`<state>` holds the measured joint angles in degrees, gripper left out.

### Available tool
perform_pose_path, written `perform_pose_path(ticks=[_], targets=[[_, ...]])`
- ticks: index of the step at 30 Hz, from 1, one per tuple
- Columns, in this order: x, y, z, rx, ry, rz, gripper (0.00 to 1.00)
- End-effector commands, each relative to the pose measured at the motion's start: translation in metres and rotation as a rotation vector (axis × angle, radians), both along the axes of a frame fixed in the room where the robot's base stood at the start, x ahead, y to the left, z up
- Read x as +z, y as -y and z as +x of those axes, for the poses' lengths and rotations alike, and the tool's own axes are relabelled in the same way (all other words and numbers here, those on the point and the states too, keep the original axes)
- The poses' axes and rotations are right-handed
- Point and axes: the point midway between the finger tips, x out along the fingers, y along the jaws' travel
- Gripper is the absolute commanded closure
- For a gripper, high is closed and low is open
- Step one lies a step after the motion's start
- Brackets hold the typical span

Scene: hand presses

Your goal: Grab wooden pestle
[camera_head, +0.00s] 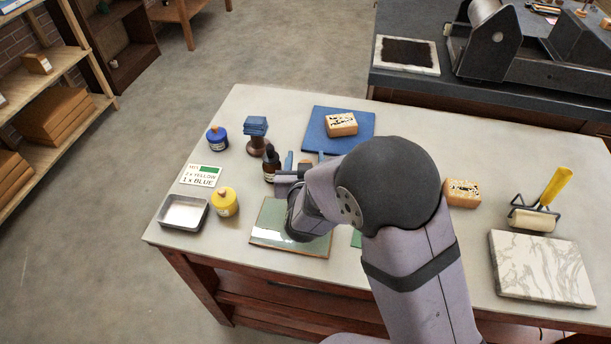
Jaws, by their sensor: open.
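My arm reaches in from the lower right over the table's middle. My gripper (288,176) shows only in part, as dark parts beside my wrist, just right of a dark dropper bottle (271,163). It is open, and I see nothing held in it. The wooden piece stands apart from it, up and to the left. My arm hides part of the table behind it.
A blue jar (217,139), yellow jar (224,201), metal tray (183,213) and label card (201,175) stand at left. A glass plate (270,240) lies below my wrist. A blue board (358,126) bears a printing block (341,125). A roller (533,220) and marble slab (541,268) are at right.

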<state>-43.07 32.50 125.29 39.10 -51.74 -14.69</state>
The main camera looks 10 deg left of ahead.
Motion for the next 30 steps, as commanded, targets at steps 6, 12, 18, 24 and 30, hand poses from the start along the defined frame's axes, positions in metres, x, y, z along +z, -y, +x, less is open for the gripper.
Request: perform_pose_path(ticks=[6, 12, 18, 24, 30], targets=[[-0.004, -0.001, 0.009, 0.000, -0.001, 0.000, 0.49], [-0.004, -0.002, 0.009, 0.000, 0.000, 0.000, 0.57], [-0.004, -0.002, 0.009, 0.000, 0.000, 0.000, 0.97], [-0.003, -0.002, 0.009, 0.000, 0.002, 0.000, 0.97], [0.007, -0.002, 0.009, -0.001, 0.005, 0.003, 0.97]])
